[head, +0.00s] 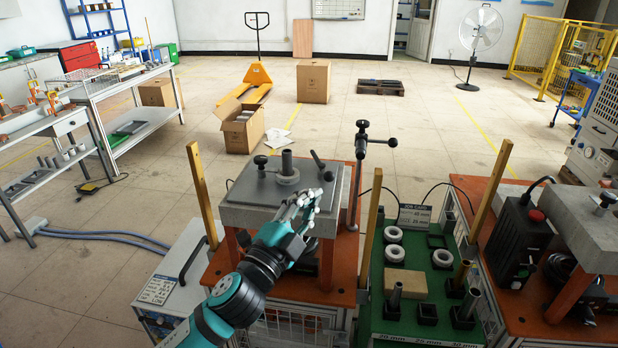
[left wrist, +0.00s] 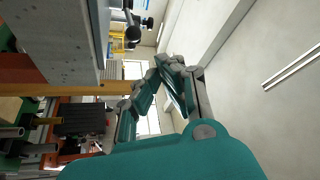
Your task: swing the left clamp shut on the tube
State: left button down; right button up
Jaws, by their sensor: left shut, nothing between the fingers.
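A grey tube (head: 287,162) stands upright in a round collar on the thick grey plate (head: 245,190) of the middle station. Left of the tube is a clamp with a black knob (head: 260,161). Right of the tube a black lever (head: 318,160) leans up and to the left. Whether either clamp touches the tube is too small to tell. My left gripper (head: 312,197) is at the plate's front right, apart from the tube and the left knob. In the left wrist view its fingers (left wrist: 168,62) are closed together and empty. My right gripper is not in view.
A tall post with a black handle (head: 362,136) rises behind the plate's right side. Wooden uprights (head: 203,190) flank the station. A green board (head: 415,312) with rings and tubes lies to the right. A similar station (head: 595,236) stands further right.

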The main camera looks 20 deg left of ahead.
pick_arm(q)
jog(key=d+r+m+g+h, duration=0.45)
jog(key=m+h, duration=0.25)
jog(key=m, duration=0.4)
jog(key=d+r+m+g+h, duration=0.35)
jog(key=r+m+h, duration=0.3)
jog(key=m, duration=0.45)
jog(key=a+f+m+g+y, duration=0.2)
jog(key=a+m+g+y, duration=0.1)
jog(key=a, duration=0.6)
jog(key=a+f+m+g+y, duration=0.2)
jog(key=a+m+y, duration=0.2)
jog(key=a+y, duration=0.3)
jog(key=a, duration=0.3)
jog(key=shift+w+m+g, duration=0.35)
jog(key=shift+m+g, duration=0.05)
jog(key=shift+y, duration=0.25)
